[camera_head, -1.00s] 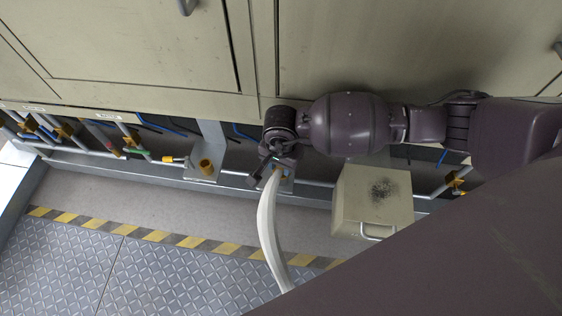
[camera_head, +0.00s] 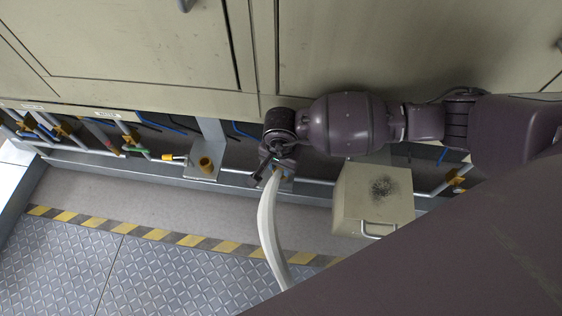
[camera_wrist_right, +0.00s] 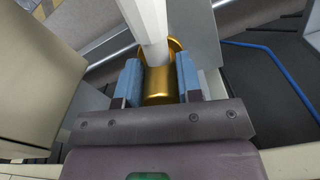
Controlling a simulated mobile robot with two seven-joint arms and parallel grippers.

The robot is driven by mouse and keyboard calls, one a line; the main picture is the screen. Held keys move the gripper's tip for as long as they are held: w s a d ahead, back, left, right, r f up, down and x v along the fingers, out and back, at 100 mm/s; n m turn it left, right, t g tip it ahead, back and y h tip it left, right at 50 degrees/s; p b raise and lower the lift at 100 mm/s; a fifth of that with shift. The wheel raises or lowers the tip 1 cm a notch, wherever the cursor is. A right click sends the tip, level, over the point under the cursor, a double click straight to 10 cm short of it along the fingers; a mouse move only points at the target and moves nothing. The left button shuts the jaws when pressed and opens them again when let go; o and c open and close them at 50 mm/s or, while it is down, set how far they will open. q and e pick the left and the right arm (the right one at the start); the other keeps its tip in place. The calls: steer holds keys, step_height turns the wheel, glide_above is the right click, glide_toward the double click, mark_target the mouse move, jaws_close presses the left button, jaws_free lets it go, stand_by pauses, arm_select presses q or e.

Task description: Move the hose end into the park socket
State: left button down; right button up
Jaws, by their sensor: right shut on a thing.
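The pale hose (camera_head: 268,235) runs up from the floor to my right gripper (camera_head: 274,166). In the right wrist view, the gripper's blue-grey fingers (camera_wrist_right: 159,82) are shut on the brass hose end (camera_wrist_right: 159,88), with the white hose rising out of it. A brass rim (camera_wrist_right: 175,46) shows behind the hose there; I cannot tell whether the end sits in a socket. An empty brass cup-like socket (camera_head: 206,165) stands on a grey bracket left of the gripper; which socket is the park socket is unclear. My left gripper is out of view.
A beige box with a handle (camera_head: 372,203) stands right of the gripper. Pipes and valves (camera_head: 130,140) run along the recess below the beige cabinet panels (camera_head: 130,45). The floor in front, with a yellow-black stripe (camera_head: 190,241), is clear on the left.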

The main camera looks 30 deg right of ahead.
steer(key=o, duration=1.1)
steer(key=shift+r+p, duration=1.85)
steer(key=shift+r, duration=1.7)
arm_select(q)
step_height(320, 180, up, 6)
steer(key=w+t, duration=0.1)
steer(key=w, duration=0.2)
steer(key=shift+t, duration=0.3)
arm_select(e)
steer(key=shift+f, duration=0.15)
